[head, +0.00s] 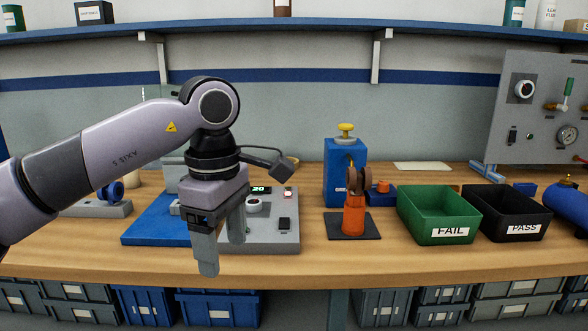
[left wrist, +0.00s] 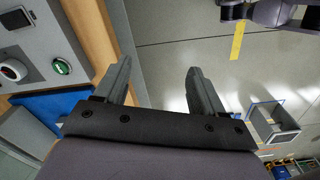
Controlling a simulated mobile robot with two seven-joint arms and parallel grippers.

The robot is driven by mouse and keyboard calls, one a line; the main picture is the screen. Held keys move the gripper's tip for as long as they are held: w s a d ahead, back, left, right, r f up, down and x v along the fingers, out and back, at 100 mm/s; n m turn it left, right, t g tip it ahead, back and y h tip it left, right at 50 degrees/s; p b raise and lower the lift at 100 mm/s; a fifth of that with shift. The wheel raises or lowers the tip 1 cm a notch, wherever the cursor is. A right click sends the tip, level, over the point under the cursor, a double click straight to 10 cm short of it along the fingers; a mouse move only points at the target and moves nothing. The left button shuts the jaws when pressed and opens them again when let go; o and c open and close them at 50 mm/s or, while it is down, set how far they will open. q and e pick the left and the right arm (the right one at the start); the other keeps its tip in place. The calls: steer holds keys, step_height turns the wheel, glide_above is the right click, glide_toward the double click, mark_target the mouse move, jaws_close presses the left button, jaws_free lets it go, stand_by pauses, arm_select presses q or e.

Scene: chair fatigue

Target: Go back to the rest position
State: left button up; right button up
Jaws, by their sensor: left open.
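My left gripper (head: 222,250) hangs from the left arm, pointing down, in front of the grey control box (head: 276,235) and over the front part of the bench. Its two fingers are apart with nothing between them. In the left wrist view the open fingers (left wrist: 157,85) show with only bare floor beyond them. The control box also shows in the left wrist view (left wrist: 48,42) at the upper left. My right gripper is not in the head view.
The wooden bench (head: 318,262) holds a blue device (head: 345,172), an orange part (head: 354,216) on a dark mat, a green FAIL bin (head: 437,212) and a black PASS bin (head: 506,212). A gauge panel (head: 540,105) stands at the right. Storage bins (head: 220,307) sit below.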

arm_select(q)
steer(key=s+d+f+n+g+h+p, duration=0.1)
steer(key=s+d+f+g+h, duration=0.2)
steer(key=s+d+h, duration=0.3)
steer(key=s+d+f+g+h+p, duration=0.1)
steer(key=s+d+f+g+h, duration=0.15)
steer(key=d, duration=0.55)
steer(key=s+d+r+n+h+p, duration=0.25)
steer(key=r+n+h, duration=0.25)
steer(key=n+h, duration=0.5)
steer(key=w+a+f+n+t+y+p, duration=0.1)
steer(key=w+a+f+n+t+y, duration=0.4)
steer(key=n+t, duration=0.85)
steer(key=w+a+f+n+t+y+p, duration=0.1)
steer(key=w+a+f+n+t, duration=0.2)
steer(key=a+f+n+t, duration=0.95)
steer(key=s+a+f+n+g+y+p, duration=0.1)
steer(key=s+a+f+n+g+y, duration=0.3)
steer(key=s+f+n, duration=0.3)
steer(key=s+a+f+n+g+y, duration=0.5)
steer(key=s+n, duration=0.4)
steer(key=n, duration=0.2)
step_height(320, 180, down, 3)
steer(key=shift+s+a+r+g+y+p, duration=0.2)
steer(key=shift+g+y+p, duration=0.2)
steer(key=shift+y, duration=0.25)
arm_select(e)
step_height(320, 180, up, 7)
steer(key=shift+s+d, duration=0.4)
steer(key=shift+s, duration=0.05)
